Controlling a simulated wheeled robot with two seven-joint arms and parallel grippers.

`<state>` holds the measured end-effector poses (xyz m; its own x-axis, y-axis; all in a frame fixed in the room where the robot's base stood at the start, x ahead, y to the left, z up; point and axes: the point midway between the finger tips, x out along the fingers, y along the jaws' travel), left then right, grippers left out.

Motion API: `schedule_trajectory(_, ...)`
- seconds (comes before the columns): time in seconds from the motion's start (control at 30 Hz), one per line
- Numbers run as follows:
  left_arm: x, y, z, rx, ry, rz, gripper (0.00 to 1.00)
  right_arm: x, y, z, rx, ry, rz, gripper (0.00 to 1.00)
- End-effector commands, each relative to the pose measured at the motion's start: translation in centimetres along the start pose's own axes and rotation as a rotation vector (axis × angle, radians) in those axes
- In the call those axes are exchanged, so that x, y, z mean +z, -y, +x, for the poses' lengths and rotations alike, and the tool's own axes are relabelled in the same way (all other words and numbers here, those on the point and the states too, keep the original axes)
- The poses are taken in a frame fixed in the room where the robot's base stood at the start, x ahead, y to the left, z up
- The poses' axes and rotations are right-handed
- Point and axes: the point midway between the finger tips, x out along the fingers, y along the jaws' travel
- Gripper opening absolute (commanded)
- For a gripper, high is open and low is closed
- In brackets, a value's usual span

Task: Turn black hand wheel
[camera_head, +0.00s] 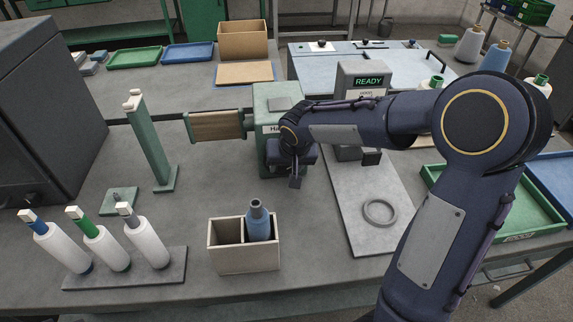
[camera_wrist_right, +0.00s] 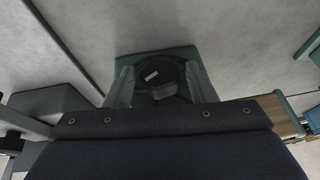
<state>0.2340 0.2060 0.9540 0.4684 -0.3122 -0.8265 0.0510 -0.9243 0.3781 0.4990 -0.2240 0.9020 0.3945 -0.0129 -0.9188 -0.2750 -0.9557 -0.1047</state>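The black hand wheel (camera_wrist_right: 160,74) shows in the right wrist view, against a green housing (camera_wrist_right: 150,53), with a small pale mark on its face. My right gripper (camera_wrist_right: 160,84) has its two fingers spread, one on each side of the wheel. I cannot tell whether they touch it. In the head view my right gripper (camera_head: 295,180) is at the front of the green winder housing (camera_head: 275,97), and it and my arm hide the wheel there. My left gripper is not in view.
A wooden-faced arm (camera_head: 216,125) juts left from the housing, near a green post (camera_head: 150,140). In front stand a divided box (camera_head: 228,262) with a blue bobbin (camera_head: 258,225) and a rack (camera_head: 75,281) of bobbins. A grey ring (camera_head: 380,224) lies right. A display (camera_head: 368,82) reads READY.

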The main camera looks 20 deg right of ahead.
Motion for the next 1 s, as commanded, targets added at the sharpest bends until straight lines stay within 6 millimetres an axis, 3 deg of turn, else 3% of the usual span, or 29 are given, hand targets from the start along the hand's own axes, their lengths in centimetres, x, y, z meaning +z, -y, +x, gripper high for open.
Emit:
schedule_trajectory(0.03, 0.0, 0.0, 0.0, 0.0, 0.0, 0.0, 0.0, 0.0, 0.0, 0.0, 0.0, 0.0, 0.0, 0.44)
schedule_trajectory(0.27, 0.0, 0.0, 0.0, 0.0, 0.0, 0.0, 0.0, 0.0, 0.0, 0.0, 0.0, 0.0, 0.0, 0.14)
schedule_trajectory(0.67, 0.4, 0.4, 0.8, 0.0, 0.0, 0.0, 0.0, 0.1, 0.3, 0.1, 0.071, -0.001, -0.035, 0.14)
schedule_trajectory(1.0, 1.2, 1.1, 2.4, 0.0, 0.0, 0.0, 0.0, 0.1, 0.8, 0.3, 0.32, -0.003, -0.138, 0.14)
